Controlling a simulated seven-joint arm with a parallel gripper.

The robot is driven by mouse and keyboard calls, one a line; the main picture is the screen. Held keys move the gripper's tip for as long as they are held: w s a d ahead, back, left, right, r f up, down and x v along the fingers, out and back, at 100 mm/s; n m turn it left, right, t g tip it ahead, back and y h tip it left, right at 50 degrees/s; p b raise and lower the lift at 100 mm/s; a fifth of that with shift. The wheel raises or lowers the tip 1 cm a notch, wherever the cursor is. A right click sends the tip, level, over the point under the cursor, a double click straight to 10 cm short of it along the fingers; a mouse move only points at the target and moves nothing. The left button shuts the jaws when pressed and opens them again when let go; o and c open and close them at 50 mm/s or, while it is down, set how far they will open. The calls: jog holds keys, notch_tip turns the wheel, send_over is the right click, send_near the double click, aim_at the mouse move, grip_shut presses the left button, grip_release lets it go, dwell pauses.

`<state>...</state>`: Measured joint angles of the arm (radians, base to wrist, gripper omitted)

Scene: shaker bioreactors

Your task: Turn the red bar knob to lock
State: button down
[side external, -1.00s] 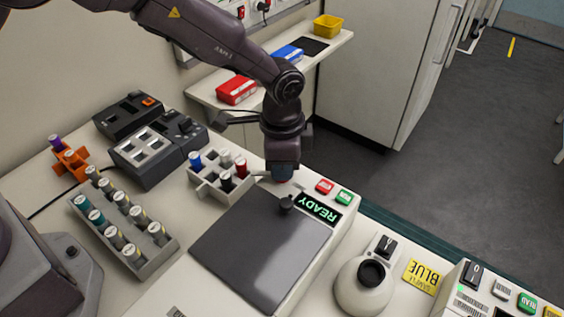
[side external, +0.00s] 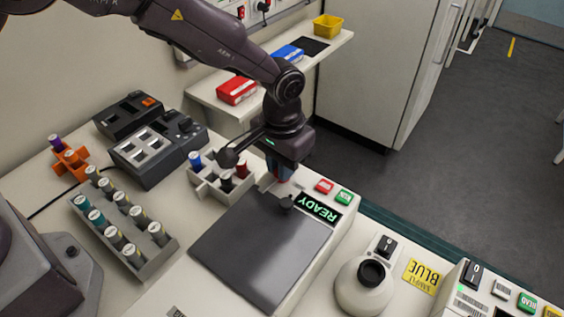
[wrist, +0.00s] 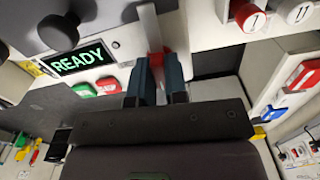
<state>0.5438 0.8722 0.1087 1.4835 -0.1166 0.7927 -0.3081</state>
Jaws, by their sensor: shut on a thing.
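The red bar knob (wrist: 156,62) shows between my fingers in the wrist view, at the base of a pale grey bar. My gripper (wrist: 158,78) is shut on the red bar knob, one finger on each side. In the side external view my gripper (side external: 280,176) points down at the shaker's back corner. The lit READY display (side external: 320,209) is close by. The fingers hide much of the knob.
A grey tube rack (side external: 210,184) stands close to the left of my gripper. A black knob (side external: 286,203) sits at the plate's corner. Red (side external: 324,186) and green (side external: 343,197) buttons are to the right. A vortex mixer (side external: 362,290) stands farther front right.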

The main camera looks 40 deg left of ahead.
jog(key=shift+n, duration=0.6)
jog(key=c, duration=1.1)
grip_release()
jog(key=shift+c, duration=0.2)
notch_tip(320, 180, up, 13)
jog(key=s+a+r+t, duration=0.2)
jog(key=s+a+r, duration=0.4)
jog(key=s+a, duration=0.4)
jog(key=s+a+r+t, duration=0.3)
jog(key=s+a+r, duration=0.3)
jog(key=s+a, duration=0.5)
jog(key=shift+s+a+t, duration=0.3)
jog(key=shift+s, duration=0.75)
